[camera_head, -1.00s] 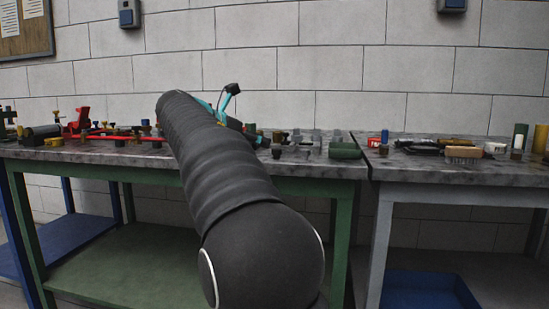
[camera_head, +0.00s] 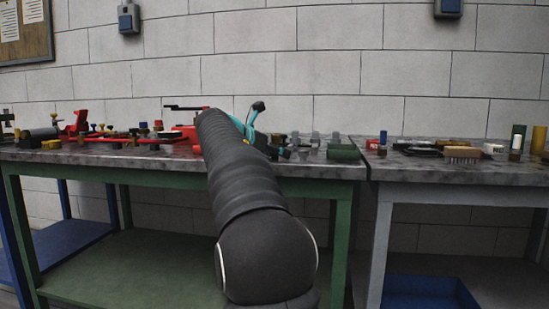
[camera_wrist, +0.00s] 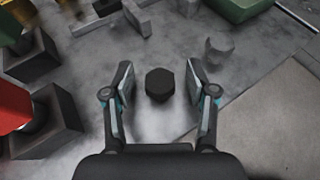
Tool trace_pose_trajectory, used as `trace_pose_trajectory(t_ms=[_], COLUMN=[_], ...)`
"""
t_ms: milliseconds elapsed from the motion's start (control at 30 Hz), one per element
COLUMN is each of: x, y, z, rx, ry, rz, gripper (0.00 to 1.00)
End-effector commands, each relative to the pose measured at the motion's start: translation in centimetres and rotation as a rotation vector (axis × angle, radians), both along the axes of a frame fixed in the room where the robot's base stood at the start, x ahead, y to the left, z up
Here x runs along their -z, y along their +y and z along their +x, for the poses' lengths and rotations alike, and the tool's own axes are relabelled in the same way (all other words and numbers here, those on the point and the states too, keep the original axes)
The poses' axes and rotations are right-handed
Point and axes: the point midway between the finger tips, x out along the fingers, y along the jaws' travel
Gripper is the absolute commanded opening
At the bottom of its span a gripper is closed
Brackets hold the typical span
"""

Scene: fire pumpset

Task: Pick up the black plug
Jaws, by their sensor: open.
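The black plug (camera_wrist: 159,84) has a dark hexagonal top. In the wrist view it lies between the two fingertips of my gripper (camera_wrist: 159,80), with a visible gap on each side. My gripper is open and points down at the table. How high the fingers are above the plug I cannot tell. In the head view my arm reaches over the green-legged table (camera_head: 330,172), and the plug and fingertips cannot be made out there.
A grey hexagonal plug (camera_wrist: 217,50) sits up and right of the black one. A green block (camera_wrist: 240,8) stands beyond it. Dark square holders (camera_wrist: 38,58) and a red part (camera_wrist: 14,108) are at the left. A second table (camera_head: 440,186) adjoins at the right.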

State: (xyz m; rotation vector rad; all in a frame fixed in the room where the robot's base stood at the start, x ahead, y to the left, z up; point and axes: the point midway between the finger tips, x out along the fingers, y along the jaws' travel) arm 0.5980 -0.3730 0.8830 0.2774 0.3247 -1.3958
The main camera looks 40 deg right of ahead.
Motion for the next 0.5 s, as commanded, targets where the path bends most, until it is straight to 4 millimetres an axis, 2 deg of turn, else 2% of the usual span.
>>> trace_pose_trajectory(t_ms=[167,367,400,500], x=[-0.05,-0.05,-0.05,-0.08], y=[0.05,0.06,0.06,0.06], z=[0.01,0.00,0.00,-0.01], rx=[-0.001,-0.001,-0.001,-0.001], ry=[0.000,0.000,0.000,0.000], rz=[0.000,0.000,0.000,0.000], gripper=[0.55,0.05,0.00,0.00])
